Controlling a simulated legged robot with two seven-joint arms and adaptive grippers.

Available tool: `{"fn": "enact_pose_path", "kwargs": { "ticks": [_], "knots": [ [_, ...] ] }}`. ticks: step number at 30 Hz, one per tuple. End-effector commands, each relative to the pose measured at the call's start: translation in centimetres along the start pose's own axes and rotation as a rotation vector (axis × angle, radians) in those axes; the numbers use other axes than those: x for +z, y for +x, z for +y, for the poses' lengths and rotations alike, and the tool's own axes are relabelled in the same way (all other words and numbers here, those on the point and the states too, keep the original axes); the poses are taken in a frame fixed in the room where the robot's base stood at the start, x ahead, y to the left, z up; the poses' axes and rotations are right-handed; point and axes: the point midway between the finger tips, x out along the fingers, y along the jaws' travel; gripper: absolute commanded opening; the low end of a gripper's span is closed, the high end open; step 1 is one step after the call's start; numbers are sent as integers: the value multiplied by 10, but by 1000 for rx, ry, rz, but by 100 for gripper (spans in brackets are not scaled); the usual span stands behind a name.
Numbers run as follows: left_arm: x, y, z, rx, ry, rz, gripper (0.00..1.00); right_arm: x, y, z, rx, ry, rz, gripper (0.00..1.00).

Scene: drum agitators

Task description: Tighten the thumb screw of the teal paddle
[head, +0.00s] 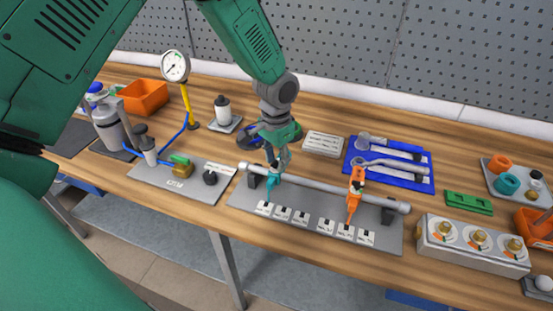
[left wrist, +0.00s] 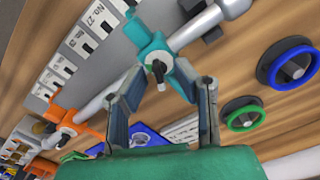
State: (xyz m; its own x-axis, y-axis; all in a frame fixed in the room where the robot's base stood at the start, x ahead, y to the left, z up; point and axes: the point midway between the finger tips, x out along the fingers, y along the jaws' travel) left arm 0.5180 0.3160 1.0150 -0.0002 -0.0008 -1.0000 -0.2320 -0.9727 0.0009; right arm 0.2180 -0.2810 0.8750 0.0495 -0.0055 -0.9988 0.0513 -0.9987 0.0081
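The teal paddle (head: 270,184) hangs on a grey horizontal shaft (head: 325,187), at the left part of the rack. In the left wrist view its teal hub (left wrist: 154,45) sits around the shaft, with the thumb screw (left wrist: 158,70) and its dark pin facing the camera. My left gripper (head: 276,156) comes down from above and behind onto the hub. In the left wrist view its two fingers (left wrist: 158,78) stand apart, one on each side of the thumb screw. I cannot tell whether they touch it. My right gripper is not in view.
An orange paddle (head: 355,190) sits on the same shaft to the right, above a row of white number labels (head: 305,217). A valve panel (head: 180,181) lies left, a dial box (head: 470,243) right, and a blue tray (head: 388,164) behind. A gauge (head: 175,67) stands back left.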

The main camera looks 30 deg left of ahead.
Motion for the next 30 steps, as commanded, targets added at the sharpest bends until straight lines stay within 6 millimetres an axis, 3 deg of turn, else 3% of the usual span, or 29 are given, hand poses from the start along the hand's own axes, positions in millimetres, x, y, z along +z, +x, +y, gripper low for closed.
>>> {"fn": "enact_pose_path", "kwargs": {
  "ticks": [6, 10, 21, 30],
  "knots": [
    [0, -2, 0, 0, 1, 0, 26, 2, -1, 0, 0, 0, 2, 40],
    [-1, -13, 0, -1, 0, 3, 26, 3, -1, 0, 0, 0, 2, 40],
    [-2, -88, -1, 0, 1, 3, 26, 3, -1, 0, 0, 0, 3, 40],
    [-2, -117, -1, 1, 1, -2, 26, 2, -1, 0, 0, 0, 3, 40]
  ]
}}
